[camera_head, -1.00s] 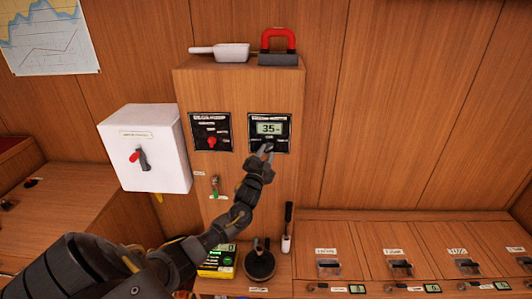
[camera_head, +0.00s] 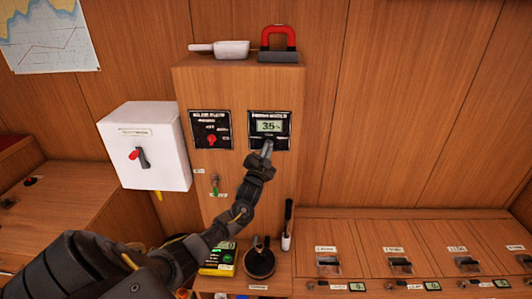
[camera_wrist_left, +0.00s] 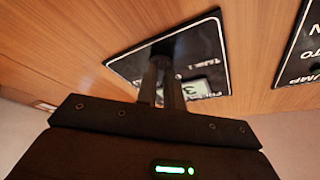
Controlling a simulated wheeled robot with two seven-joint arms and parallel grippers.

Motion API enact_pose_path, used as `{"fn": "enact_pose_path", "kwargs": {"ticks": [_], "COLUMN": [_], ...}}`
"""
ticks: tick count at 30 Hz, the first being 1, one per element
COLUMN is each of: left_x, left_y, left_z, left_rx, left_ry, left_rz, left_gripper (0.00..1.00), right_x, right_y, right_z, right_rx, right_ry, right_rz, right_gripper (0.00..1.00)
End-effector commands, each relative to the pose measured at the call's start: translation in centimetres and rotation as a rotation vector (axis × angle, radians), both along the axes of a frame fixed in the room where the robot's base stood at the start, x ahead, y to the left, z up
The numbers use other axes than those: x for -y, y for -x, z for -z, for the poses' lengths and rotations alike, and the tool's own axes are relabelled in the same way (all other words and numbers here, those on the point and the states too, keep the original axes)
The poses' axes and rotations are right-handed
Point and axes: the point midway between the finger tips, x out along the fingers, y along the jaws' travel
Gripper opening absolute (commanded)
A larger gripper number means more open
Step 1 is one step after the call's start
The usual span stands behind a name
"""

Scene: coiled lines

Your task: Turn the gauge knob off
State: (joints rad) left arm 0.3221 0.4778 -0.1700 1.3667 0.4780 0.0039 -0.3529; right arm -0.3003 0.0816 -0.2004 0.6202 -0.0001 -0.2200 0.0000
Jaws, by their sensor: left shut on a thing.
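The gauge panel (camera_head: 284,143) is a black plate on the front of the wooden cabinet. Its display (camera_head: 269,126) is lit and reads about 35. My left gripper (camera_head: 267,147) reaches up to the lower part of this panel, and its fingers are shut on the gauge knob, which they hide. The knob's setting cannot be read. In the left wrist view the closed fingers (camera_wrist_left: 165,63) meet the panel (camera_wrist_left: 130,68) in a dark shadow, and part of the display (camera_wrist_left: 196,89) shows beside them. My right gripper is not in view.
A second black panel with a red switch (camera_head: 211,140) is just left. A white box (camera_head: 160,165) with a red-tipped lever is further left. Labelled bins (camera_head: 398,250) stand lower right.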

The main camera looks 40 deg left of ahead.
Motion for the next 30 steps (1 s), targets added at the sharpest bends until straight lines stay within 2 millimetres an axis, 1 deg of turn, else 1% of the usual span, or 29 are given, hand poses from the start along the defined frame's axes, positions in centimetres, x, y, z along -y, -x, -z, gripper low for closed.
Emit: {"fn": "enact_pose_path", "kwargs": {"ticks": [1,7,18,30], "left_x": [0.0,0.2,0.5,0.6], "left_y": [0.0,-0.1,-0.3,-0.5], "left_z": [0.3,0.6,0.7,0.5], "left_rx": [0.014,0.095,0.283,0.419], "left_ry": [0.018,0.124,0.373,0.551], "left_rz": [0.0,0.0,-0.002,-0.001], "left_gripper": [0.0,0.0,0.0,0.0], "right_x": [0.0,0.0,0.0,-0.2], "right_y": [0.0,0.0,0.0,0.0], "right_z": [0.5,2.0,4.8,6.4], "right_rx": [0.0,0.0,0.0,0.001], "right_ry": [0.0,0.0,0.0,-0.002], "right_rz": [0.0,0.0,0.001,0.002], "right_gripper": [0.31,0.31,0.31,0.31]}}
